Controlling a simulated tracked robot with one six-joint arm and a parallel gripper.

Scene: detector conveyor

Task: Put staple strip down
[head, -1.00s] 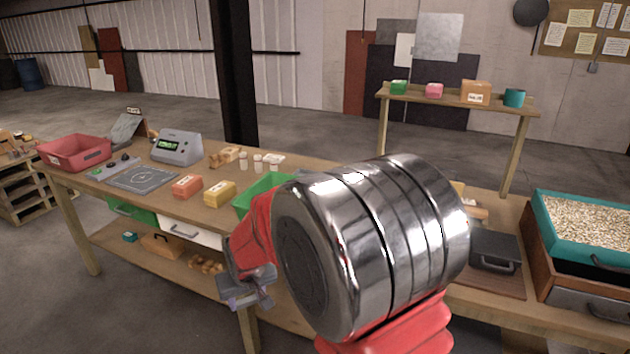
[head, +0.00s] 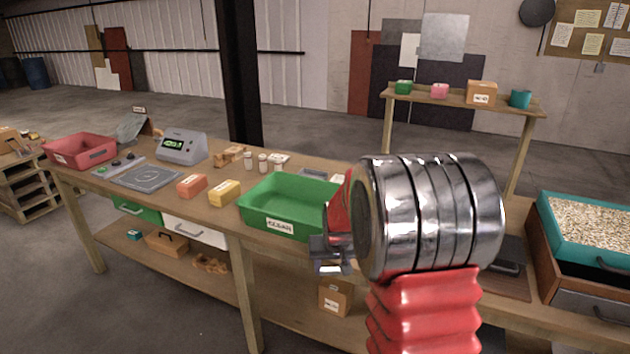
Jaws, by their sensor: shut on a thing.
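My gripper (head: 328,262) is at the end of my red and chrome arm, in front of the workbench's front edge and just below and right of the green bin. Its jaws are small and partly hidden behind my wrist. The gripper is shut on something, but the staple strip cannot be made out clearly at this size. The green bin (head: 284,227), labelled CLEAN, stands on the workbench (head: 160,205) left of my gripper and looks empty.
An orange block (head: 192,186), a yellow block (head: 223,193), a grey pad (head: 150,176), a display box (head: 181,147) and a red bin (head: 80,151) stand on the left half. White bottles (head: 263,163) stand behind. A grain-filled teal tray (head: 590,232) is at right.

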